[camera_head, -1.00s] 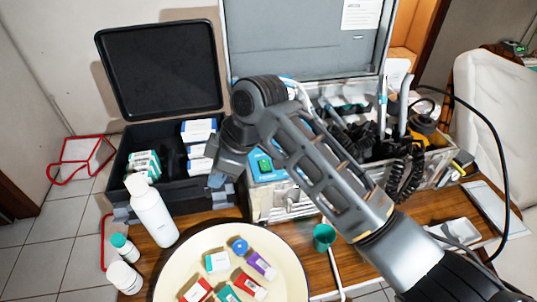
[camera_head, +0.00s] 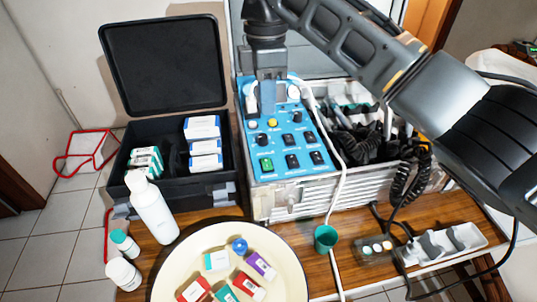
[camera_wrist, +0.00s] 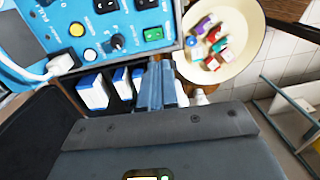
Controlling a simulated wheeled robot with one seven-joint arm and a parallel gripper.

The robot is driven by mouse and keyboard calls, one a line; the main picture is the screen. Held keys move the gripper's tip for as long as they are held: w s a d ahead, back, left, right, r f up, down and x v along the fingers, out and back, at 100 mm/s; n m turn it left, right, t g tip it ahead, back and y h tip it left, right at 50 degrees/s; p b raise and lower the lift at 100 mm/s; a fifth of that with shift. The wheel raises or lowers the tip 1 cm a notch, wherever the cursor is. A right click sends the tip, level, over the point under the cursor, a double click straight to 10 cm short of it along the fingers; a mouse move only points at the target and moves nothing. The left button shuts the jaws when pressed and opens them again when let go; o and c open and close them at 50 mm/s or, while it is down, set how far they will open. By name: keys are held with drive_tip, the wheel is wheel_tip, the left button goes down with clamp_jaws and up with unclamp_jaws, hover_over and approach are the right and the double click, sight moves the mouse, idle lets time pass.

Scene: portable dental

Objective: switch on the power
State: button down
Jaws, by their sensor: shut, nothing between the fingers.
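The blue control panel (camera_head: 262,142) of the dental unit faces up, with a green switch (camera_head: 266,165) near its lower left corner, a yellow button (camera_head: 272,123) and several black switches. My gripper (camera_head: 268,108) is shut and empty, pointing down over the upper part of the panel, beyond the green switch. I cannot tell its exact height above the panel. In the wrist view, the shut fingers (camera_wrist: 156,70) show below the green switch (camera_wrist: 153,34), with the yellow button (camera_wrist: 77,29) to their left.
A white cable with plugs (camera_head: 293,91) runs down the panel's right side. An open black case (camera_head: 136,202) with boxes stands left. A white bottle (camera_head: 152,208) and a round tray (camera_head: 296,262) stand in front. A green cup (camera_head: 325,238) is right of the tray.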

sight(268, 167)
drive_tip(key=shift+f, duration=0.15)
drive_tip(key=f, duration=0.4)
drive_tip(key=f+p, duration=0.1)
drive_tip(key=f, duration=0.4)
drive_tip(key=s+f+p, duration=0.1)
drive_tip(key=f, duration=0.3)
drive_tip(key=shift+d+f, duration=0.1)
drive_tip(key=shift+f, duration=0.25)
